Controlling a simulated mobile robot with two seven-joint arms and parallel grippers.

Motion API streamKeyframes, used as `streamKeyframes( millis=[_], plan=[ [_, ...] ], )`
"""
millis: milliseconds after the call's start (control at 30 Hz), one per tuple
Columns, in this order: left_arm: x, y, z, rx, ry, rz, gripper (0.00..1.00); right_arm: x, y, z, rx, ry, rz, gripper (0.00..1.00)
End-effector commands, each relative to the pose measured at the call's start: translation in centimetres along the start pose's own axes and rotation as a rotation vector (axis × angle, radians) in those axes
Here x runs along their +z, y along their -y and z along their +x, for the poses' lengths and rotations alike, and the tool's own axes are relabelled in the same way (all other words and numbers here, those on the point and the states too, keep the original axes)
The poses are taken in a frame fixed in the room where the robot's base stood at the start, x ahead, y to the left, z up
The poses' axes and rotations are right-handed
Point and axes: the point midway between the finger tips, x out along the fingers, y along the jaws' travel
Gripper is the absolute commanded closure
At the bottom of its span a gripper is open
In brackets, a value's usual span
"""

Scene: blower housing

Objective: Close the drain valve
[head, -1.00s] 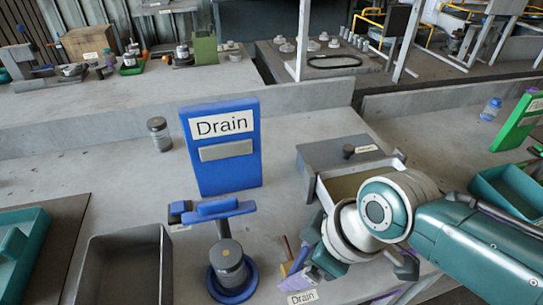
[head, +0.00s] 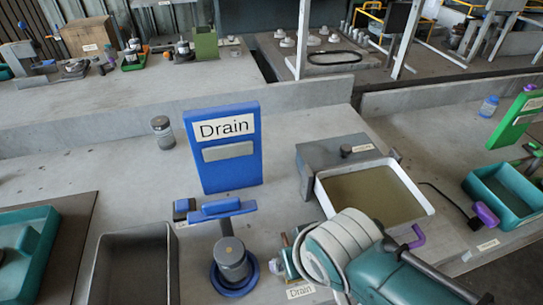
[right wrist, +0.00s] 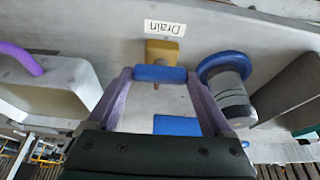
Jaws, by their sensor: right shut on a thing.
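The drain valve shows in the right wrist view as a brass body (right wrist: 162,50) with a blue handle bar (right wrist: 160,74), beside a white "Drain" label (right wrist: 165,28). My right gripper (right wrist: 159,77) has its two purple fingers at the ends of the blue bar and is shut on it. In the head view the "Drain" label (head: 300,292) lies at the bench front, and my right arm and wrist hide most of the valve. The bar's turn relative to a closed position cannot be told. My left gripper is not in view.
A blue "Drain" board (head: 227,165) stands behind. A grey cylinder with a blue base (head: 234,265) stands close left of my gripper. A cream-filled tray (head: 372,194) is behind right, and a grey bin (head: 132,235) is left.

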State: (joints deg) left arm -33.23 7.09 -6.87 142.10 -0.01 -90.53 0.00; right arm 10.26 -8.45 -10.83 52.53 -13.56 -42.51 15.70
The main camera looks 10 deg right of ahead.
Motion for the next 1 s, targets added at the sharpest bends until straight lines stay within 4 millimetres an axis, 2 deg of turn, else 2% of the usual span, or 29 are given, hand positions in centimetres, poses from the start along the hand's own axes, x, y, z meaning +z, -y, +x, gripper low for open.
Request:
streamKeyframes(
  millis=[600, 633, 767, 1000],
  plan=[
    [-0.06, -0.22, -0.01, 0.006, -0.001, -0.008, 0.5, 0.01, 0.04, 0.01, 0.015, 0.001, 0.044, 0.71],
    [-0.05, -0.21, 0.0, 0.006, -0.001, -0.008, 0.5, 0.02, 0.04, 0.01, 0.015, 0.001, 0.044, 0.13],
    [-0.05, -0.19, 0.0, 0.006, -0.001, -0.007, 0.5, 0.02, 0.03, 0.01, 0.015, 0.001, 0.043, 0.0],
    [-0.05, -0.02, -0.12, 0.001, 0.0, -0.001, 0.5, 0.0, 0.02, -0.14, 0.016, 0.001, 0.041, 0.0]
  ],
)
